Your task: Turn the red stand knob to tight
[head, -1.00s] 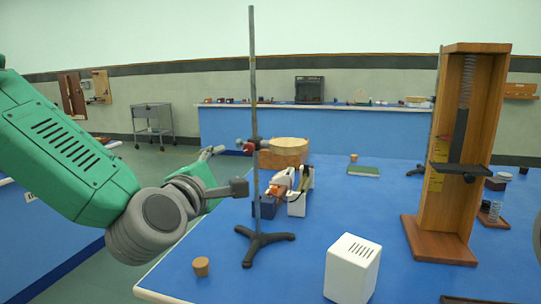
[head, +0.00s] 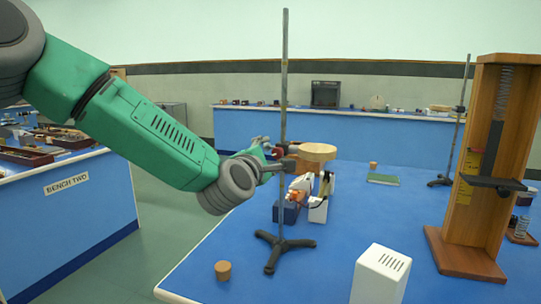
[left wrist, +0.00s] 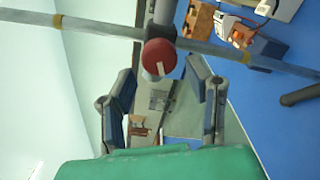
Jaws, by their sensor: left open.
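The retort stand rod (head: 284,80) stands upright on a dark tripod base (head: 285,243) at the blue bench's near left. Its red knob shows large in the left wrist view (left wrist: 158,60), round with a white pointer mark slanting toward the lower right of its face. In the head view the knob is small and partly hidden by my gripper. My left gripper (head: 264,150) reaches the rod from the left at knob height. In the left wrist view its fingers (left wrist: 165,95) are open and apart, one to each side below the knob, and nothing is between them. I cannot tell whether they touch it.
A cork (head: 223,270) and white box (head: 381,275) stand in front. A tall wooden frame (head: 485,165) stands right.

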